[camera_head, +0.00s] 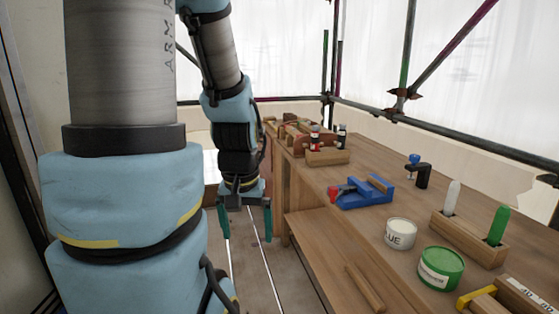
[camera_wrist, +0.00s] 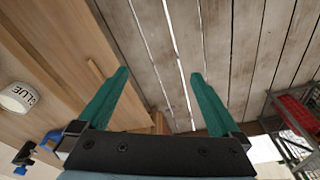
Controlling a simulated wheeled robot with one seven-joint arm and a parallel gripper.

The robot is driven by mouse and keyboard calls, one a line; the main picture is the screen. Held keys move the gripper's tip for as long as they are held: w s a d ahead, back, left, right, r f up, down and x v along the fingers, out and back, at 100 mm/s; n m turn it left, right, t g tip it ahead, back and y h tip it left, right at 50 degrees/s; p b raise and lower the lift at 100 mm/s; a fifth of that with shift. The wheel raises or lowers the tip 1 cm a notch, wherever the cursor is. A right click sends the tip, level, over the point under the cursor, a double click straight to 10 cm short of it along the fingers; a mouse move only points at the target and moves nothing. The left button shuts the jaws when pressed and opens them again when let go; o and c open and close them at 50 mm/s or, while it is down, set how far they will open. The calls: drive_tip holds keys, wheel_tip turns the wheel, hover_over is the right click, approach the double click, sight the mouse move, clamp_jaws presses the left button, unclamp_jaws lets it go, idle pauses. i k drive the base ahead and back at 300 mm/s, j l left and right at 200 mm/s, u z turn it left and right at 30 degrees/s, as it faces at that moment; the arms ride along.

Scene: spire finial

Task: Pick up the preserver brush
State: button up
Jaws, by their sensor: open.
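My gripper (camera_head: 247,238) hangs over the floor to the left of the workbench, fingers down, open and empty. In the wrist view its two teal fingers (camera_wrist: 158,75) are spread with only floor planks between them. A wooden holder block (camera_head: 464,240) on the bench holds a green-handled tool (camera_head: 498,225) and a white-handled tool (camera_head: 451,197), both upright. Their lower ends are hidden in the block. I cannot tell for certain which thing is the preserver brush. The holder is well to the right of my gripper. A green tin (camera_head: 440,268) stands in front of it.
The glue tub (camera_head: 400,233) and a blue vise (camera_head: 363,192) stand on the bench (camera_head: 330,235). A wooden stick (camera_head: 366,288) lies near the front. Bottles (camera_head: 341,137) and boxes stand farther back. Scaffold poles (camera_head: 455,140) run behind the bench. The floor (camera_wrist: 235,60) below my gripper is clear.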

sight(501, 218)
drive_tip(key=z, duration=1.85)
drive_tip(key=u, duration=0.45)
drive_tip(key=l+u, duration=0.1)
drive_tip(key=u, duration=0.8)
drive_tip(key=k+u, duration=0.1)
drive_tip(key=u, duration=0.8)
drive_tip(key=k+l+u, duration=0.2)
drive_tip(key=k, duration=0.8)
drive_tip(key=j, duration=0.1)
